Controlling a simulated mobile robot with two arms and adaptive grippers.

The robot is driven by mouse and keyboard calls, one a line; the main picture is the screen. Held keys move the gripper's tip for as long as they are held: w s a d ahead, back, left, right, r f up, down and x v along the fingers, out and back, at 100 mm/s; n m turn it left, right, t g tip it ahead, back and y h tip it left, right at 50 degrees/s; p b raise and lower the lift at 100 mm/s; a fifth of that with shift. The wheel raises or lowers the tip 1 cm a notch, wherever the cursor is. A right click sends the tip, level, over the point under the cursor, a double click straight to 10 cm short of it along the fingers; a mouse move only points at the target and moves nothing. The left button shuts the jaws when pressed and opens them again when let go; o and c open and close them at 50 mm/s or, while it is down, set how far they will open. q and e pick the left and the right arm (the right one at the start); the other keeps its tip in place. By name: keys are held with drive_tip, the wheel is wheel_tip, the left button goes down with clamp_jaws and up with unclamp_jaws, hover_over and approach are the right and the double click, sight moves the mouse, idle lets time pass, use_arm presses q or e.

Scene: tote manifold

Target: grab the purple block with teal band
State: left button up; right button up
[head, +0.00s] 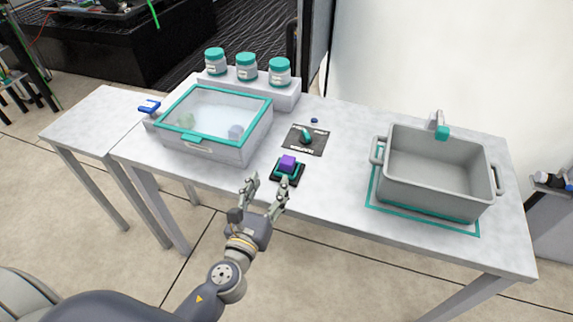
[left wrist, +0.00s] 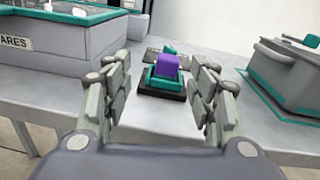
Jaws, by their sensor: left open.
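The purple block (head: 287,162) sits in a teal holder on a dark base (head: 286,176) near the table's front edge. In the left wrist view the purple block (left wrist: 167,65) stands upright between and beyond my fingers, with teal around its lower part; I cannot tell band from holder there. My left gripper (head: 267,192) is open and empty, just in front of the block at the table edge. In the left wrist view its two fingers (left wrist: 160,90) stand wide apart on either side of the block, not touching it. My right gripper is not in view.
A teal-rimmed box with a clear lid (head: 210,98) stands at the left, with several jars (head: 246,67) behind. A dark mat (head: 302,146) with a teal item lies behind the block. A grey tote (head: 432,185) stands at the right. The table between holder and tote is clear.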

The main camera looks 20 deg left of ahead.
sight(285, 165)
use_arm(q)
drive_tip(key=shift+w+d+m+h, duration=0.15)
drive_tip(key=shift+d+m+h, duration=0.3)
drive_tip(key=shift+m, duration=0.35)
drive_tip(key=shift+w+d, duration=0.15)
drive_tip(key=shift+w, duration=0.1)
drive_tip(key=w+p, duration=0.1)
drive_tip(key=w, duration=0.3)
drive_tip(key=shift+w+d, duration=0.1)
drive_tip(key=shift+w, duration=0.15)
drive_tip(key=shift+w+f, duration=0.2)
drive_tip(key=shift+w, duration=0.75)
drive_tip(key=shift+w+f, duration=0.15)
drive_tip(key=shift+w, duration=0.85)
drive_tip(key=shift+w+f, duration=0.2)
drive_tip(key=shift+w, duration=0.75)
drive_tip(key=c, duration=1.2)
